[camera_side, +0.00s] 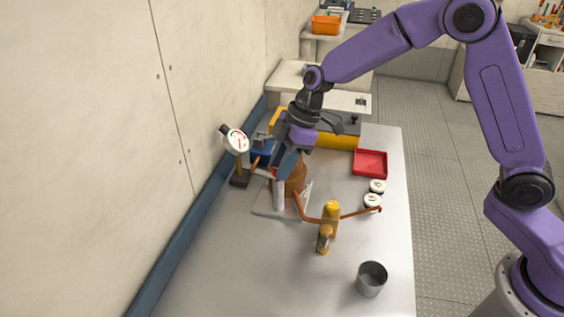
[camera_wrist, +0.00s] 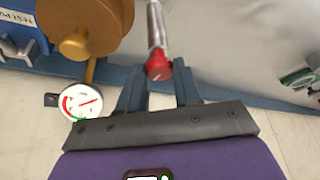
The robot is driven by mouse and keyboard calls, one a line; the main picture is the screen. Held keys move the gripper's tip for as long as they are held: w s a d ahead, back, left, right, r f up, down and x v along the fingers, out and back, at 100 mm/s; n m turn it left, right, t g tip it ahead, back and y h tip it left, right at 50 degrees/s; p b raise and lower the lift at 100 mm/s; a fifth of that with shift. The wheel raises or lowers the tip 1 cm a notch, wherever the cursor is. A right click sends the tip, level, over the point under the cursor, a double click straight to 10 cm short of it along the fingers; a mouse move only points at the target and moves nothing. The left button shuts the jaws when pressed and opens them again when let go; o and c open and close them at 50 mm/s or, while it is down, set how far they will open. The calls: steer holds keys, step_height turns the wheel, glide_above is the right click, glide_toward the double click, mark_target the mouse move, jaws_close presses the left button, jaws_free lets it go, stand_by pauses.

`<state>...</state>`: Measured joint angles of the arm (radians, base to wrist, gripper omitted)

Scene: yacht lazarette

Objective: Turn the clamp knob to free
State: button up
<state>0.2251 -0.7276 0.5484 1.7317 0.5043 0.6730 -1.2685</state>
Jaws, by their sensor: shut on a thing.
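The clamp knob (camera_wrist: 158,66) is a red cap with a pale mark, at the end of a silver post (camera_wrist: 155,25) in the wrist view. My gripper (camera_wrist: 160,76) has its two blue-grey fingers on either side of the knob, shut on it. In the side view my gripper (camera_side: 281,169) points down at the top of the silver post (camera_side: 279,197), which stands on a pale base plate (camera_side: 264,212). Only a sliver of red shows there; the fingers hide the rest. I cannot tell which way the mark is turned relative to any label.
A dial gauge (camera_side: 236,141) stands at the left by the wall, and a brown drum (camera_side: 297,180) is close beside the post. A copper pipe with a yellow valve (camera_side: 331,212) stands in front. A red tray (camera_side: 370,163) and grey cup (camera_side: 371,279) are right. The front left bench is clear.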

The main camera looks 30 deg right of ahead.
steer(key=shift+w+n+g, duration=0.1)
steer(key=shift+n+g, duration=0.3)
steer(key=shift+n, duration=0.5)
steer(key=o, duration=1)
steer(key=shift+o, duration=0.2)
steer(key=shift+d+r, duration=0.1)
steer(key=v, duration=1.7)
steer(key=shift+r, duration=0.15)
